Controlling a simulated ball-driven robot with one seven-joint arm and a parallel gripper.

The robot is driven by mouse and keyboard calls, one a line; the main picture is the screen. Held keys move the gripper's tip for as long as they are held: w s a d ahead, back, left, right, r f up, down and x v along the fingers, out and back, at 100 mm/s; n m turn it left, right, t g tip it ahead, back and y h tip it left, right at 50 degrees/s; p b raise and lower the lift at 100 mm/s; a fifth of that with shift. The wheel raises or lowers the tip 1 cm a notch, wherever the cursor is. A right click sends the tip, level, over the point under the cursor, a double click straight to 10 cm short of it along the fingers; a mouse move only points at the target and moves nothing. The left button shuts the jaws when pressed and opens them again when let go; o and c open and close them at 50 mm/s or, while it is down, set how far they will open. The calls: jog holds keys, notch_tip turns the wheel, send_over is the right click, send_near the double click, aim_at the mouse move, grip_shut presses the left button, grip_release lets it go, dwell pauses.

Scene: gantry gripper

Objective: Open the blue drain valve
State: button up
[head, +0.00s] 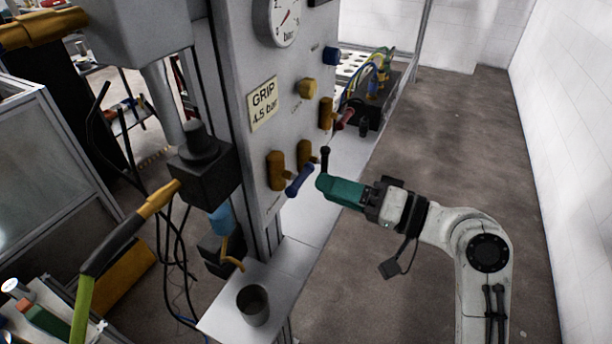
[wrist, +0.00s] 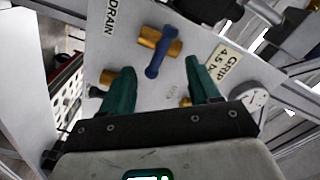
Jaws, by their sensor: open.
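The blue drain valve handle (head: 299,181) is a short lever on a brass valve body (head: 276,171) low on the grey panel. In the wrist view the blue handle (wrist: 158,58) lies across its brass body (wrist: 174,47), near the label DRAIN (wrist: 116,18). My gripper (head: 321,184) has teal fingers and is just right of the handle in the head view. In the wrist view my gripper (wrist: 159,66) is open, and the handle shows in the gap between the fingertips. I cannot tell if they touch it.
A black-handled valve (head: 324,158) is close above my fingers, and a red-handled valve (head: 345,117) is further up. A gauge (head: 285,20) and a GRIP label (head: 263,104) are on the panel. A grey cup (head: 253,306) stands on a shelf below. The floor on the right is clear.

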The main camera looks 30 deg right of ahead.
aim_at(302, 177)
jog(key=p+x, duration=0.1)
jog(key=x, duration=0.5)
jog(key=shift+w+a, duration=0.15)
grip_shut()
dwell(0.4)
